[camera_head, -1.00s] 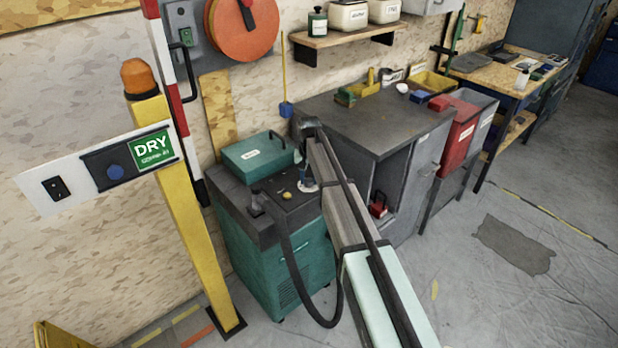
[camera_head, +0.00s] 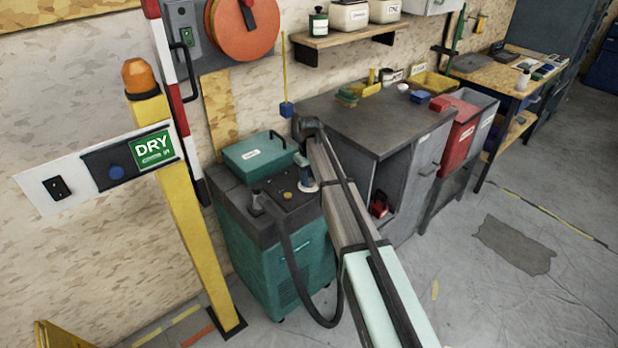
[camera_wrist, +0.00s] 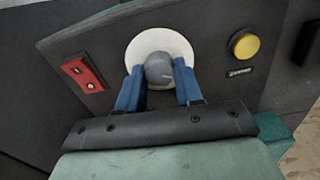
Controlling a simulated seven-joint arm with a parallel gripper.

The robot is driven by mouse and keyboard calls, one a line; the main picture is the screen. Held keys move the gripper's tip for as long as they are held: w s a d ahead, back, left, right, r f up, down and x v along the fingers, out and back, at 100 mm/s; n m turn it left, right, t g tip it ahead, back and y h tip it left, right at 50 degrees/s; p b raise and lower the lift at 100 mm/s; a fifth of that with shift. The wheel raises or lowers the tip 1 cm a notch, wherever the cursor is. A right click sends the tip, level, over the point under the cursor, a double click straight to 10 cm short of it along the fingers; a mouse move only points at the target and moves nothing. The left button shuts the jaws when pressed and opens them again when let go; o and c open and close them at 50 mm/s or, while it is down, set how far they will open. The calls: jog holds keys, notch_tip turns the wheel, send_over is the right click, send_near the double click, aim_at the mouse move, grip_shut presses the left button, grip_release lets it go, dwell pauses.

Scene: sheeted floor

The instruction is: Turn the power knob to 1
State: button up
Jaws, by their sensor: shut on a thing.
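The power knob (camera_wrist: 158,70) is a grey round knob on a white disc (camera_wrist: 140,50) in the wrist view. My gripper (camera_wrist: 159,80) has its two blue fingers on either side of the knob, shut on it. The knob's pointer and any numbers on the disc cannot be made out. In the head view the white disc (camera_head: 308,187) shows on the dark top panel of the green machine (camera_head: 275,255), and my arm partly covers that area.
A red switch (camera_wrist: 83,74) lies left of the knob and a yellow button (camera_wrist: 244,46) right of it. A teal case (camera_head: 258,152) sits at the back of the machine. A black hose (camera_head: 290,262) hangs in front. A grey cabinet (camera_head: 375,125) stands to the right.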

aim_at(309, 179)
dwell(0.4)
jog(key=o, duration=1)
jog(key=shift+o, duration=0.2)
notch_tip(309, 179, up, 14)
jog(key=shift+f, duration=0.15)
